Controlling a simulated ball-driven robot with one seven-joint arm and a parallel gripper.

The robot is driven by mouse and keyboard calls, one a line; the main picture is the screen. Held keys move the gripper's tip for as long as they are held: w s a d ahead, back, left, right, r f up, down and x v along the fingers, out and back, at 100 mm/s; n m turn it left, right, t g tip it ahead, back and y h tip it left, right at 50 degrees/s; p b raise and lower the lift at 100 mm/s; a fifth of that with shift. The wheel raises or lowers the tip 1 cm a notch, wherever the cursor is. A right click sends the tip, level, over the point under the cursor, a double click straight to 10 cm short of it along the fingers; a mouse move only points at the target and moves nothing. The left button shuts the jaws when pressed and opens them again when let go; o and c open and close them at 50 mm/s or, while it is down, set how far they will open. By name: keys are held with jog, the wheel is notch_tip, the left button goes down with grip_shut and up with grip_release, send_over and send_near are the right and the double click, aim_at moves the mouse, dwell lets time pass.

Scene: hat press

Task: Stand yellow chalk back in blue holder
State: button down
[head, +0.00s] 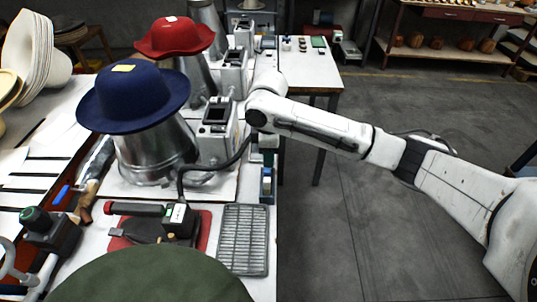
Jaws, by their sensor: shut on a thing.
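My gripper (268,160) points down at the right edge of the table, beneath my white wrist. It is small and dark here, and its fingertips are hard to make out. It is shut on a thin piece, taken to be the yellow chalk; its colour and tilt cannot be told. A small blue block (267,187), which looks like the blue holder, stands on the table edge just below the gripper. Whether the chalk touches or enters it cannot be told.
A metal grate (243,240) lies in front of the blue block. A black iron (180,220) with a cable rests on a red pad (118,240) to the left. A blue hat (133,98) sits on a metal form (155,155). Open floor (340,230) lies right of the table.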

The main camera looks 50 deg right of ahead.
jog(key=shift+f+b, duration=0.4)
jog(key=shift+f, duration=0.4)
dwell(0.4)
jog(key=c, duration=0.8)
grip_release()
jog(key=shift+c, duration=0.2)
jog(key=shift+r, duration=0.1)
jog(key=shift+r+p, duration=3.65)
jog(key=shift+r, duration=0.05)
